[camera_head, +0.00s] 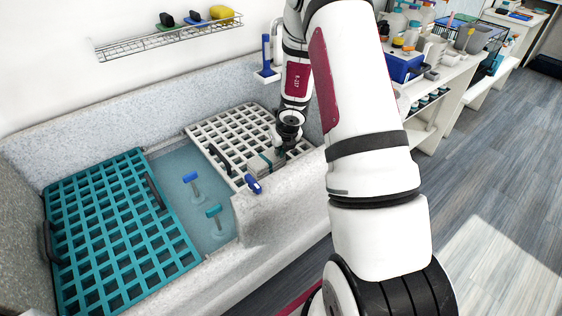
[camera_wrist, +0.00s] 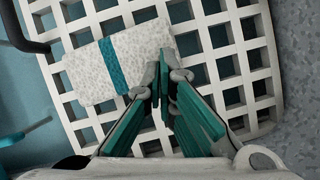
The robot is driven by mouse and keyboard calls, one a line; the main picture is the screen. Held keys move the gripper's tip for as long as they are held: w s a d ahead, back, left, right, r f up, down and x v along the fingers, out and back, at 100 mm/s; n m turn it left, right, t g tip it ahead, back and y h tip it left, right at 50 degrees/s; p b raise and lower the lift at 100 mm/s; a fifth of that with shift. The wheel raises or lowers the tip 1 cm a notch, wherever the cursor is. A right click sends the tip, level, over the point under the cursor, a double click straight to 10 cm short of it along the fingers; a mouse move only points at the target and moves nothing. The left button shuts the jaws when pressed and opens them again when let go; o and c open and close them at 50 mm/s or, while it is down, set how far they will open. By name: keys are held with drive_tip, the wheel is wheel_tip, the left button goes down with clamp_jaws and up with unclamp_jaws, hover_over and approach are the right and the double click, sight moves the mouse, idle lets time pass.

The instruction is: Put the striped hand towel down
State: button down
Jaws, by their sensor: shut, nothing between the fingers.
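The striped hand towel (camera_wrist: 92,70) is a folded pale speckled cloth with a teal band. It lies flat on the white grate (camera_wrist: 240,70), and in the head view the towel (camera_head: 262,166) sits near the front right of that grate (camera_head: 236,122). My gripper (camera_wrist: 160,72) is shut with nothing between its fingers. In the head view my gripper (camera_head: 278,150) is low over the grate, just behind the towel, and small.
A teal grate (camera_head: 112,225) covers the left of the tub. Between the grates, blue and teal T-shaped items (camera_head: 190,180) stand in the basin. A blue item (camera_head: 254,184) is on the tub's front rim. A dark handle (camera_head: 220,158) rises at the white grate's left edge.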

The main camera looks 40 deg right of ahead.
drive_tip(key=c, duration=2.3)
unclamp_jaws()
drive_tip(key=shift+d+r, duration=0.1)
drive_tip(key=o, duration=0.5)
drive_tip(key=shift+c, duration=0.2)
drive_tip(key=v, duration=1.2)
